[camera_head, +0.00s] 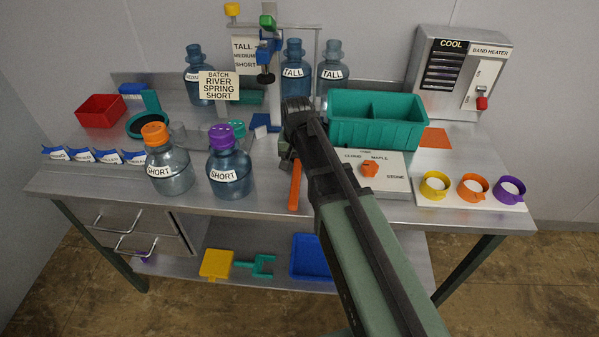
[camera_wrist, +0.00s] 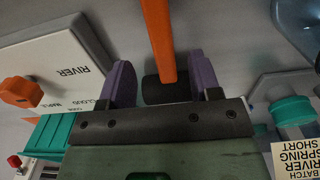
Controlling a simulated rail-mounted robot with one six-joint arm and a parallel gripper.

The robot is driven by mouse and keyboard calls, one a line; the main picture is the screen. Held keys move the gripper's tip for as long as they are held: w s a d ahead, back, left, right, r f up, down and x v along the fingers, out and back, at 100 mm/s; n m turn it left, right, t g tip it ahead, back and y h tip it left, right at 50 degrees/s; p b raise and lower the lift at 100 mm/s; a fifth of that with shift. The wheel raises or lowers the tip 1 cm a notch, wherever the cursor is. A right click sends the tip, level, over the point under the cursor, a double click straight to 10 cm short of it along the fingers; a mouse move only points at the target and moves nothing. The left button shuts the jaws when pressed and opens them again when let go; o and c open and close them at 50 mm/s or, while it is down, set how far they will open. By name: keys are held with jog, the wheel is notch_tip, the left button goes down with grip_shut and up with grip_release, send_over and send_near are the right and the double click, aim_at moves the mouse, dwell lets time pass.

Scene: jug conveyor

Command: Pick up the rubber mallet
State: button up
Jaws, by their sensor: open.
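The rubber mallet has an orange handle (camera_head: 294,186) and a black head (camera_wrist: 165,89). In the head view the handle lies on the metal bench in front of my arm's end, and the head is hidden. In the wrist view the handle (camera_wrist: 158,38) runs up from the head to the top edge. My gripper (camera_wrist: 161,80) is open, its two purple fingers on either side of the mallet, with a visible gap at each side. I cannot tell how far above or below the mallet the fingertips are. My arm hides most of the gripper in the head view.
The dial panel (camera_head: 394,184) stands close right of the mallet, with a teal bin (camera_head: 375,135) behind it. A purple-capped jug (camera_head: 229,170) and an orange-capped jug (camera_head: 169,170) stand to the left. The batch sign (camera_head: 219,86) and colored rings (camera_head: 471,187) are farther off.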

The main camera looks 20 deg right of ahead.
aim_at(296, 174)
notch_tip(296, 174, down, 6)
jog(key=b, duration=0.5)
jog(key=shift+w+f, duration=0.1)
jog(key=shift+f, duration=0.05)
jog(key=shift+r, duration=0.25)
grip_shut()
